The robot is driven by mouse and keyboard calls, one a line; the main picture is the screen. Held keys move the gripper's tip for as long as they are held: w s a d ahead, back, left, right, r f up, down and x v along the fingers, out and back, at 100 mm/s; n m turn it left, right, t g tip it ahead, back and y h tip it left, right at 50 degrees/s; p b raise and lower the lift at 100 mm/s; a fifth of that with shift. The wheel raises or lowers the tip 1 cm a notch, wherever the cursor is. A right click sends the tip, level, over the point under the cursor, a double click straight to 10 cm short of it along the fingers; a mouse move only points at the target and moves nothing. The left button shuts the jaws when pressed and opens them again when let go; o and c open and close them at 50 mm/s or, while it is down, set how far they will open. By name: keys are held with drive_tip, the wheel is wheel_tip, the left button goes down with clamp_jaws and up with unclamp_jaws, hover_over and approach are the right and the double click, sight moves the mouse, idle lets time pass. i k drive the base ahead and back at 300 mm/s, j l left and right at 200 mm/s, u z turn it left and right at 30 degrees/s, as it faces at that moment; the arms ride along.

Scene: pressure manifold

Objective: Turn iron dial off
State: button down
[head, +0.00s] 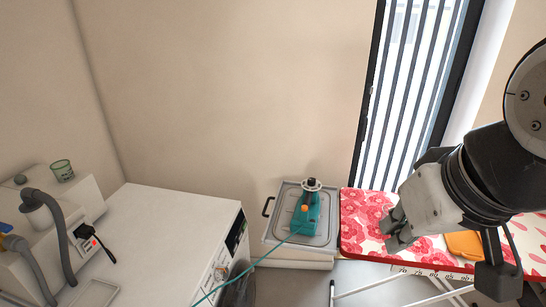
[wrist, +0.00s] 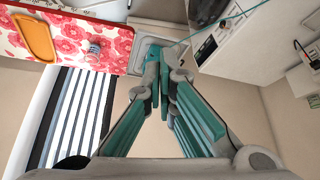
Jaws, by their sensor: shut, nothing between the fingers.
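The iron (head: 305,220) is teal with a grey top and sits on a grey tray (head: 273,232) at the left end of the ironing board (head: 365,212). A small orange part, perhaps the dial (head: 304,208), shows on its near side; its setting is too small to read. My gripper (head: 393,234) is above the floral cover, right of the iron and apart from it in the head view. In the wrist view my gripper (wrist: 167,82) has its fingers together and empty. There the fingers overlap the tray area, and I cannot clearly separate the iron from the teal finger pads.
A white washing machine (head: 165,225) stands left of the tray, with a teal cord crossing before it. An orange tray-like item (head: 463,244) lies on the ironing board; in the wrist view a small can (wrist: 94,52) stands near it. A barred window (head: 415,80) is behind.

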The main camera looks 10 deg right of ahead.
sight(312, 182)
drive_tip(key=i+l, duration=0.15)
drive_tip(key=i, duration=0.35)
drive_tip(key=i+l, duration=0.15)
drive_tip(key=i, duration=0.35)
